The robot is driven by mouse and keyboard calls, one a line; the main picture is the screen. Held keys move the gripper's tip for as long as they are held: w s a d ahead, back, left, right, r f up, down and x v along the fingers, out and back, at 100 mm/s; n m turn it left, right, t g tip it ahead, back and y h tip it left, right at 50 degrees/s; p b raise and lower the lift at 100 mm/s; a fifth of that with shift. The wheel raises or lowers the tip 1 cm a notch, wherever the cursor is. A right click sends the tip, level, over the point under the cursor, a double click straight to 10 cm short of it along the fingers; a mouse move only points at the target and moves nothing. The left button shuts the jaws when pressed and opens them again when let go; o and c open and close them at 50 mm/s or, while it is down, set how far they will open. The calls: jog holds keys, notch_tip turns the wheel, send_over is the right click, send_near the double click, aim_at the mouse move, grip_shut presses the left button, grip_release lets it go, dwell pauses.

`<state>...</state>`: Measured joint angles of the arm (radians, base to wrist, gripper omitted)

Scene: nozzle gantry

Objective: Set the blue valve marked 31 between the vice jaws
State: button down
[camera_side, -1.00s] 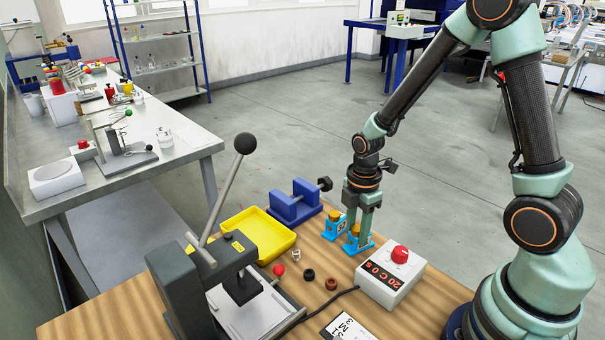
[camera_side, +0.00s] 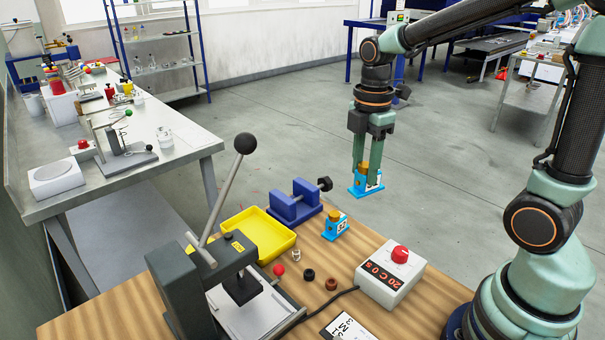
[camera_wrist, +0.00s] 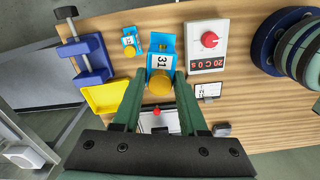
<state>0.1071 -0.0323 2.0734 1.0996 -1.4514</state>
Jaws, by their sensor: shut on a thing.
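The blue valve marked 31 (camera_wrist: 162,62) has a yellow knob and is held between the fingers of my gripper (camera_side: 368,172). In the side view the held valve (camera_side: 362,190) hangs upright above the bench, apart from it. The blue vice (camera_side: 294,202) stands at the bench's back edge, left of my gripper, with a black handle on its right; it also shows at the upper left of the wrist view (camera_wrist: 88,55). Nothing shows between its jaws. A second, similar blue valve (camera_side: 336,227) stands on the bench between the vice and the control box; its number is hard to read.
A yellow tray (camera_side: 262,240) sits in front of the vice. A lever press (camera_side: 190,285) stands at the front left. A white control box (camera_side: 388,280) with a red knob is at the right. Small rings and a red ball lie between them.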

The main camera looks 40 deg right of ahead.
aim_at(362, 163)
notch_tip(362, 163, up, 3)
jog(key=shift+w+r, duration=0.1)
jog(key=shift+r, duration=0.1)
jog(key=shift+w+r, duration=0.2)
jog(key=shift+w, duration=0.1)
jog(key=w+a+f+m, duration=0.1)
jog(key=w+f+m, duration=0.2)
jog(key=w+m, duration=0.6)
jog(key=w+f+m, duration=0.4)
jog(key=w+m, duration=0.2)
jog(key=w, duration=0.4)
jog(key=shift+w+a+f, duration=0.1)
jog(key=shift+f, duration=0.95)
jog(key=shift+w+a+f, duration=0.1)
jog(key=shift+f, duration=0.95)
jog(key=shift+f, duration=2.2)
jog(key=shift+c, duration=1.8)
grip_release()
